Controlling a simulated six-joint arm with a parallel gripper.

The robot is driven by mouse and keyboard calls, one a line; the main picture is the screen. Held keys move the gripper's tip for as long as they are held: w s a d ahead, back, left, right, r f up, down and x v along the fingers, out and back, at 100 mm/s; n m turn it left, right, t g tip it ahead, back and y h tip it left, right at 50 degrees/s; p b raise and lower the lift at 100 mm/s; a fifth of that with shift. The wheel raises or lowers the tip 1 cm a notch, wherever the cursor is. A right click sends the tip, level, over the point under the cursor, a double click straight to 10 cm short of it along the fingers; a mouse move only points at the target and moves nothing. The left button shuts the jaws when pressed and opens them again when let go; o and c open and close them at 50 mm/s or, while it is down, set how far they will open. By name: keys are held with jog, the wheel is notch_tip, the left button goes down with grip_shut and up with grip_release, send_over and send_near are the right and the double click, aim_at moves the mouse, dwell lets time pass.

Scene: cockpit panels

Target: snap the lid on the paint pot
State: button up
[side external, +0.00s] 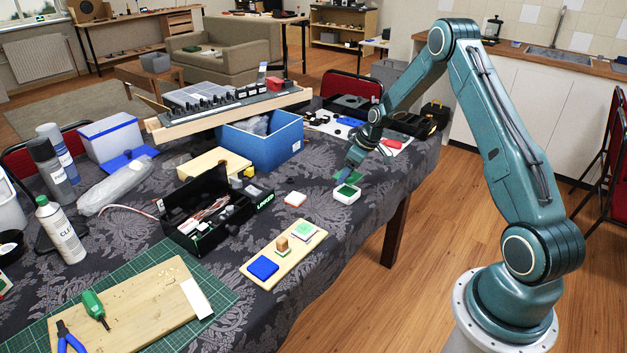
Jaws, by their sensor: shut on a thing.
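The piece is small and partly covered by the fingers. Whether it touches the pot's rim, I cannot tell from this side.
A wooden board (259,257) in front bears a blue square, a small wooden block and a green-and-white square piece. An open black toolbox (208,215) and a blue crate (262,146) stand farther left.

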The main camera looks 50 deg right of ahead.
aim_at(351, 176)
jog(key=shift+f, duration=1.75)
jog(key=shift+f+m, duration=0.3)
jog(key=shift+f, duration=0.25)
dwell(1.8)
jog(key=o, duration=1)
jog(key=shift+o, duration=0.7)
jog(key=shift+r, duration=0.25)
jog(key=shift+r, duration=3.25)
